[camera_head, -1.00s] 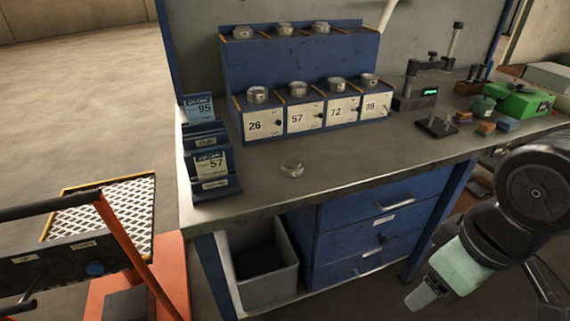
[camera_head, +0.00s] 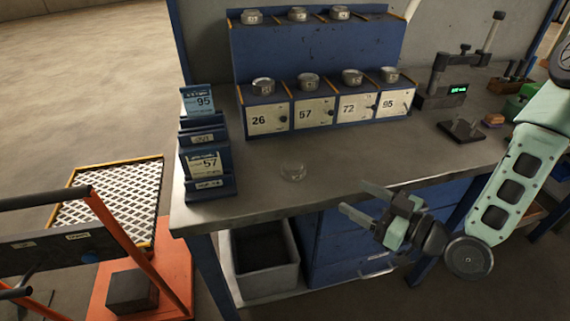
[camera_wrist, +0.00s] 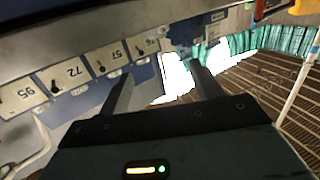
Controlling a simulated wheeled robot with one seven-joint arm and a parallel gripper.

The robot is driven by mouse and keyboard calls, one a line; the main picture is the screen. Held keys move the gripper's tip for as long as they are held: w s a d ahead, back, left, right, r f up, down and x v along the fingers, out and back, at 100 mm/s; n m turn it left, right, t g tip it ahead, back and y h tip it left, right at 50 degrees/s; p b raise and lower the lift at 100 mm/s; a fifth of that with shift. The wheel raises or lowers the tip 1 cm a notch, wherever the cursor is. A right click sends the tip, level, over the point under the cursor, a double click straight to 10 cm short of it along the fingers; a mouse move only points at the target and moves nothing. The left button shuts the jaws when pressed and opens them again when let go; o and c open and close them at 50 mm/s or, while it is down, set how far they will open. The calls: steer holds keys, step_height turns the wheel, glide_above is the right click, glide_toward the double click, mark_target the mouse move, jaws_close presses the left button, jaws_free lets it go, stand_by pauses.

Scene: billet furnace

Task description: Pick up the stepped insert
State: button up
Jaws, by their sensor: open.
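I cannot make out the loose piece in the wrist view.
A blue two-tier rack (camera_head: 315,58) with round metal pieces and cards 26, 57, 72, 95 stands behind. A blue card holder (camera_head: 208,160) is at left, a gauge stand (camera_head: 440,85) at right. A grey bin (camera_head: 262,268) sits below.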

steer(key=shift+b+x, duration=1.25)
steer(key=shift+b, duration=0.7)
glide_toward(299, 167)
steer(key=x, duration=0.4)
steer(key=shift+a+r+p, duration=0.15)
steer(key=shift+r+p, duration=0.2)
steer(key=shift+p, duration=0.05)
steer(key=shift+f+p+x, duration=0.2)
steer(key=shift+p+x, duration=0.2)
steer(key=shift+x, duration=1.1)
steer(key=shift+f+p+x, duration=0.2)
steer(key=shift+p+x, duration=0.15)
steer(key=shift+x, duration=1.15)
steer(key=shift+w, duration=0.1)
steer(key=shift+c, duration=0.4)
steer(key=c, duration=1)
steer(key=shift+r, duration=0.1)
steer(key=shift+c, duration=0.5)
steer(key=shift+r, duration=0.15)
